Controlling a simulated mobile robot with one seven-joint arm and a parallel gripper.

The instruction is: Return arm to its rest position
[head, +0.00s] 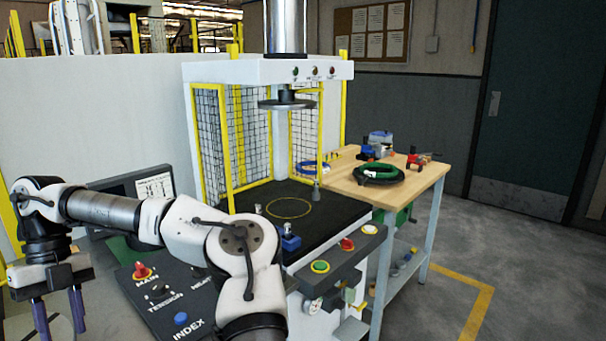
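My gripper (62,322) hangs at the far lower left of the head view, pointing down. Its two dark fingers stand apart with nothing visible between them. The lower fingertips are near the picture's bottom edge. My white and grey arm (105,208) runs from the bottom centre up and across to the left, in front of the control panel (172,295). The panel has a red knob (141,268) and a blue button and is partly hidden by my arm.
A press machine (265,72) with yellow-framed mesh guards stands in the middle; its black bed (335,212) bears a yellow ring mark. A wooden bench (425,182) at right holds a green coil (378,173) and several tools. The floor (540,270) at right is clear.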

